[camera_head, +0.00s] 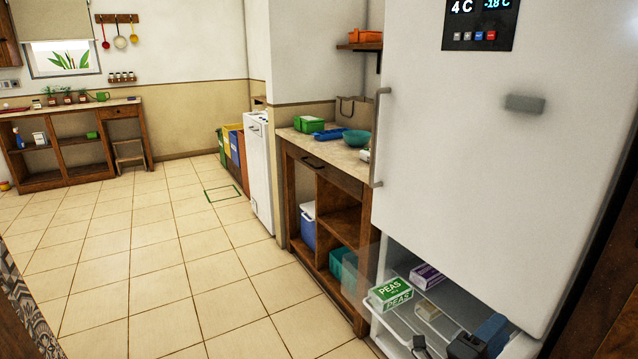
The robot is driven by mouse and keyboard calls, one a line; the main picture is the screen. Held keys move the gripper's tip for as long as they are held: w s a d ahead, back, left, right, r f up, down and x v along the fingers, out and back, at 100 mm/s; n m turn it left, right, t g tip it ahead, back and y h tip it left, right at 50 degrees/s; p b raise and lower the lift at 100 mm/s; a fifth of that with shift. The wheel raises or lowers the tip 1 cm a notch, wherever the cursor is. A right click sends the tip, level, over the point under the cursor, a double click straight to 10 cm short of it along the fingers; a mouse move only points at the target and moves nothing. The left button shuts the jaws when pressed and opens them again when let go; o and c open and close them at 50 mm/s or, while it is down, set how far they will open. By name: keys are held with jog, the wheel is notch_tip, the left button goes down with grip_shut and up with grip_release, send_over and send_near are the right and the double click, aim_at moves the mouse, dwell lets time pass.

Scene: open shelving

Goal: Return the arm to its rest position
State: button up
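I cannot make out my arm or my gripper for certain in the head view, so its pose and finger opening do not show. In front of me at the lower right, a clear-fronted freezer drawer (382,322) stands pulled out below the white fridge door (470,150). A green and white peas box (390,294) lies in it near the left side, with a purple box (427,276) behind it. A dark blue-grey object (490,331) and small grey pieces at the bottom edge are partly cut off and unclear.
A wooden counter (335,160) with a green box (308,124), blue tray (330,133) and teal bowl (356,138) stands left of the fridge. A patterned edge (25,310) is close at the lower left.

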jog(key=s+d+r+n+t+y, duration=0.8)
jog(key=s+d+r+n+t, duration=0.3)
jog(key=n, duration=0.6)
jog(key=s+a+f+n+g+y, duration=0.1)
jog(key=s+a+f+n+y, duration=0.2)
jog(key=s, duration=0.4)
jog(key=s+a+f+n+g+y, duration=0.1)
jog(key=s+a+n+y, duration=0.35)
jog(key=s, duration=0.25)
jog(key=s+a+f+n+g+y, duration=0.1)
jog(key=s+a+f+n+y, duration=0.2)
jog(key=s, duration=0.4)
jog(key=s+a+r+g, duration=0.4)
jog(key=s+a, duration=0.8)
jog(key=s, duration=0.1)
notch_tip(320, 180, down, 10)
jog(key=b, duration=1)
notch_tip(320, 180, up, 14)
jog(key=p, duration=1.3)
jog(key=shift+f+m+h, duration=0.2)
jog(key=shift+m+h, duration=0.15)
